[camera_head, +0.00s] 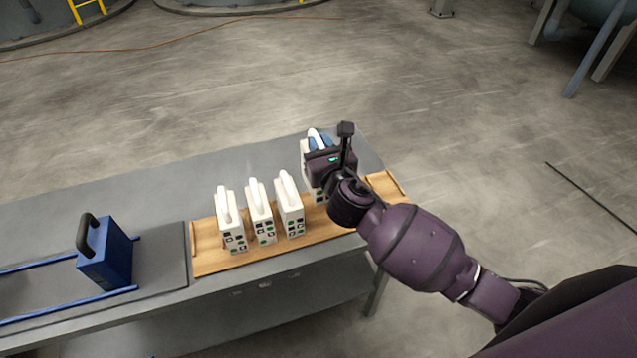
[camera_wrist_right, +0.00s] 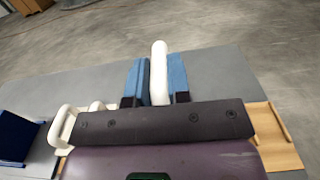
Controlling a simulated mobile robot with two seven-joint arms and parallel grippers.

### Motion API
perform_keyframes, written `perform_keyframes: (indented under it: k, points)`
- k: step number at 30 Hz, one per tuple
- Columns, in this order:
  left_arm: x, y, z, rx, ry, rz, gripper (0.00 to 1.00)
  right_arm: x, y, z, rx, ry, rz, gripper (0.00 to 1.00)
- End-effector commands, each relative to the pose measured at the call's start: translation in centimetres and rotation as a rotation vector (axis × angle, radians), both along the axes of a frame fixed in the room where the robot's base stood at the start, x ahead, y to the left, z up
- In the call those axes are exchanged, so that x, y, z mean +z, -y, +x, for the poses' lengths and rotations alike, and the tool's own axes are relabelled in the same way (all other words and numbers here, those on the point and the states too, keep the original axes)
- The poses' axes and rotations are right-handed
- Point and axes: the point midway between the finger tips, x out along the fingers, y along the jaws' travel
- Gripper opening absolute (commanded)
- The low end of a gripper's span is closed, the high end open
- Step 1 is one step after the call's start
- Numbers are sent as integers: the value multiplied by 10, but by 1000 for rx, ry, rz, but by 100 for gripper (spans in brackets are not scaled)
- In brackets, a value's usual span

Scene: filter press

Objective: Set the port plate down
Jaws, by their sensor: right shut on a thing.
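A white port plate (camera_head: 306,162) with a handle on top is at the right part of a wooden tray (camera_head: 209,262). My right gripper (camera_head: 318,142) is shut on the plate's white handle, which shows between blue finger pads in the right wrist view (camera_wrist_right: 159,75). The held plate stands upright; my gripper hides much of it, and I cannot tell whether its bottom touches the tray. Three similar white plates stand upright in a row on the tray, the nearest to the held one being the right plate (camera_head: 290,210). My left gripper is not in view.
A blue block with a black handle (camera_head: 107,255) stands between blue rails (camera_head: 70,310) at the left of the grey table (camera_head: 160,190). The tray's right end (camera_head: 385,187) is bare. The table behind the plates is clear. Open concrete floor surrounds the table.

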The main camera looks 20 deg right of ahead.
Motion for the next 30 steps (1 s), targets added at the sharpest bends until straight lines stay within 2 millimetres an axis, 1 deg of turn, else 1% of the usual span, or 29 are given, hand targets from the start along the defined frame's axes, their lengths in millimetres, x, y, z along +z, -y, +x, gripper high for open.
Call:
perform_keyframes:
  k: [1,3,6,8,14,22,25,30]
  points:
    - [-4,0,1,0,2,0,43,-14,0,0,-2,-1,1,0]
    - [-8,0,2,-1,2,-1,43,-28,0,0,-1,-2,2,0]
    - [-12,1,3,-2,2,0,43,-45,0,0,-1,0,2,0]
    - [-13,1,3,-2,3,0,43,-52,0,0,0,-1,1,0]
    - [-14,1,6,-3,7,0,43,-63,0,0,0,2,1,0]
    - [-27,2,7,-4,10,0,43,-99,0,0,-1,0,1,0]
    - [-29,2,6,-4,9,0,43,-103,0,0,0,1,0,0]
    - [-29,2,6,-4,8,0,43,-102,0,0,1,2,0,0]
